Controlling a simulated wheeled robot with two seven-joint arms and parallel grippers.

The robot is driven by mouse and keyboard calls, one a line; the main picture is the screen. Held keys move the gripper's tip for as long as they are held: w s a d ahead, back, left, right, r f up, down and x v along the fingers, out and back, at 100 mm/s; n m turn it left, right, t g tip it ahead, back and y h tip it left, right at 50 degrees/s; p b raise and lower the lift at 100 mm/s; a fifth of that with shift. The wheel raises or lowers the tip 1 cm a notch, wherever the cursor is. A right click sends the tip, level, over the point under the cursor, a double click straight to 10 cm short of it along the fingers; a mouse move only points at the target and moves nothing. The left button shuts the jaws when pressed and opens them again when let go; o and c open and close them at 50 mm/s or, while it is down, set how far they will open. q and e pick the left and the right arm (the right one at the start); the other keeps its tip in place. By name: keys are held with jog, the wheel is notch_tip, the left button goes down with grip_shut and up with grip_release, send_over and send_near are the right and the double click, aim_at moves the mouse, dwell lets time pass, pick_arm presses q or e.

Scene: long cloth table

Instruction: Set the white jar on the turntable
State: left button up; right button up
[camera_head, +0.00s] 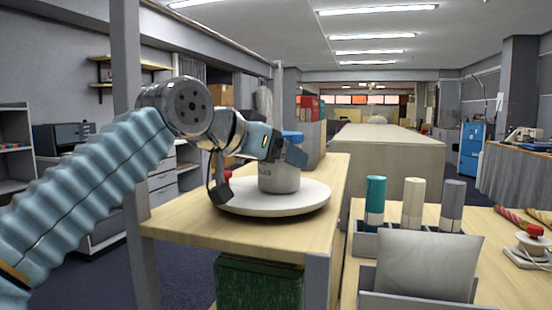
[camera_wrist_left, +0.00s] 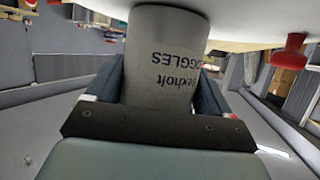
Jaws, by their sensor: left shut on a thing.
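My left gripper (camera_head: 284,150) is shut on the jar's upper part, just below the lid. In the left wrist view the jar (camera_wrist_left: 165,50) sits between the two dark fingers, with its printed lettering upside down. The pale turntable (camera_wrist_left: 250,22) shows at the top of that view, by the jar's base. I cannot tell whether the base touches the disc. My right gripper is not in view.
A red knob (camera_wrist_left: 290,50) is beside the turntable's rim. On the right-hand table, a rack (camera_head: 370,245) holds several coloured cylinders behind a grey panel (camera_head: 425,265). A green crate (camera_head: 258,285) is under the wooden table (camera_head: 190,222). The tabletop's front left is clear.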

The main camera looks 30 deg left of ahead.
pick_arm(q)
jog(key=shift+f, duration=0.1)
jog(key=o, duration=1)
jog(key=shift+o, duration=0.2)
jog(key=shift+s+r, duration=0.1)
jog(key=shift+r, duration=0.2)
jog(key=v, duration=1.1)
jog(key=shift+s, duration=0.35)
jog(key=shift+r, duration=0.1)
